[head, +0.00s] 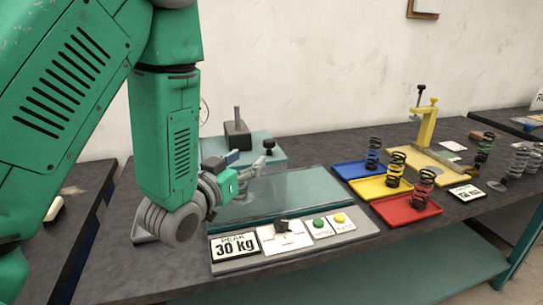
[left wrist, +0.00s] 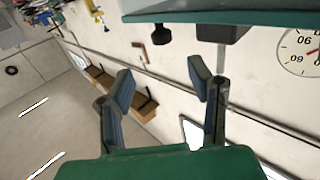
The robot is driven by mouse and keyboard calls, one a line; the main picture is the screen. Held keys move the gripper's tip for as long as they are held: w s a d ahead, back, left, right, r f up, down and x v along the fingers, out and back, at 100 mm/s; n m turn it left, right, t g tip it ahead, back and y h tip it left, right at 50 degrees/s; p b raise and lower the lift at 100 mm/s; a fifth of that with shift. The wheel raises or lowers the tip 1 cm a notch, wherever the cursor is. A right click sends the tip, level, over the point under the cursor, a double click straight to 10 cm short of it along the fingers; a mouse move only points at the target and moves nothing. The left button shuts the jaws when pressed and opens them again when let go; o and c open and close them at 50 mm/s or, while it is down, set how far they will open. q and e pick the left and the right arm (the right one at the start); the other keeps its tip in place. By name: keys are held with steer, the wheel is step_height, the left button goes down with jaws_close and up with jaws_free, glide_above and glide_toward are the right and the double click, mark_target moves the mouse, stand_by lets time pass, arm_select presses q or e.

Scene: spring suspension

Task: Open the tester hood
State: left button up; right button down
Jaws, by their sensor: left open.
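The tester (head: 233,265) stands on the dark bench, with a front panel carrying a "PEAK 30 kg" display, a dark knob and green and yellow buttons. Its see-through, teal-tinted hood (head: 300,187) appears to be down over the base. A black knob (head: 269,144) and a dark block with a post (head: 237,134) rise at the top rear. My left gripper (head: 248,164) is open and empty, in front of the upper part of the tester; I cannot tell whether it touches. The left wrist view shows its two spread fingers (left wrist: 163,92), with the black knob (left wrist: 161,34) beyond them. My right gripper is not in view.
Blue (head: 358,169), yellow (head: 381,186) and red (head: 407,207) trays with springs stand right of the tester. A yellow clamp fixture (head: 426,125) stands behind them. More springs and cards lie at the right. A clock (left wrist: 300,50) hangs on the wall.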

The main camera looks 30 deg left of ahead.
mark_target(266, 144)
arm_select(q)
steer(key=w, duration=0.7)
steer(key=w+a, duration=0.1)
steer(key=w, duration=0.2)
steer(key=shift+w, duration=0.4)
steer(key=shift+w+a, duration=0.15)
steer(key=shift+w, duration=0.05)
jaws_close()
